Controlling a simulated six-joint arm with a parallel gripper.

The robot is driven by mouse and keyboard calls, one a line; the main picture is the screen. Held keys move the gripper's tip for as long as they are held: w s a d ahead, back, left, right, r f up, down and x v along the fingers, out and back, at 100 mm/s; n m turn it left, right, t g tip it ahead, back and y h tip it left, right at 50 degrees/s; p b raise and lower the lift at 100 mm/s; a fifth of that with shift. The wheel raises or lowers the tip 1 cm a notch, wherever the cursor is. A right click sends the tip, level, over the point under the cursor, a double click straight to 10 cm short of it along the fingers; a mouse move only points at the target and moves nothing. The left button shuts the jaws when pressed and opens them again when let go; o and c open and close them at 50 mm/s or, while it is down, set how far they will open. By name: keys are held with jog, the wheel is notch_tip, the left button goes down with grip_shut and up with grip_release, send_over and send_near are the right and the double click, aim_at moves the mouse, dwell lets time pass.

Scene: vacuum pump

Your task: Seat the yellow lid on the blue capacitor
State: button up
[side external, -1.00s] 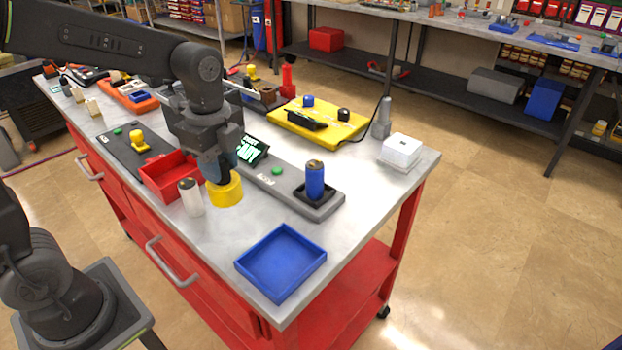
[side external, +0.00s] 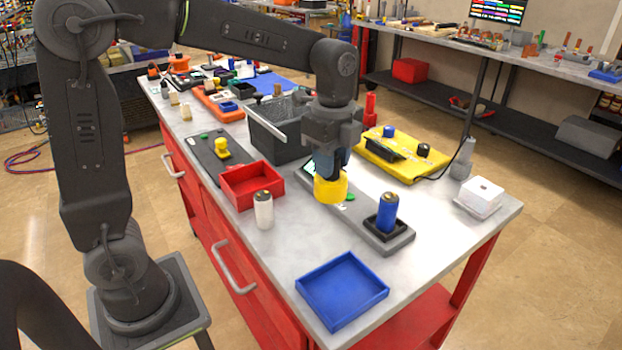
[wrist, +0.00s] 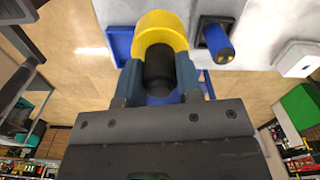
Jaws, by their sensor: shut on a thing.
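The yellow lid (side external: 331,190), a round cup shape, is held in my gripper (side external: 329,174), which is shut on it. It hangs over the grey station (side external: 367,228), left of the blue capacitor. The blue capacitor (side external: 388,211) stands upright in a black square socket at the station's near right end; its top is bare. In the wrist view the lid (wrist: 162,20) is between my fingers (wrist: 160,82), and the blue capacitor (wrist: 216,42) is to its right, apart from it. The lid's underside is hidden.
A white capacitor (side external: 264,212) and a red bin (side external: 225,188) stand to the left. A blue tray (side external: 342,292) lies in front. A white box (side external: 481,194) stands to the right, a yellow unit (side external: 400,158) behind. A dark basket (side external: 282,140) is behind left of my gripper.

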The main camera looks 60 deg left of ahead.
jog(key=w+d+r, duration=0.3)
jog(key=w, duration=0.3)
jog(key=w+d+r, duration=0.2)
jog(key=w, duration=0.3)
send_over(391, 194)
jog(key=shift+f, duration=2.8)
jog(key=shift+f, duration=2.1)
jog(key=o, duration=1)
notch_tip(391, 194, up, 9)
dwell(0.9)
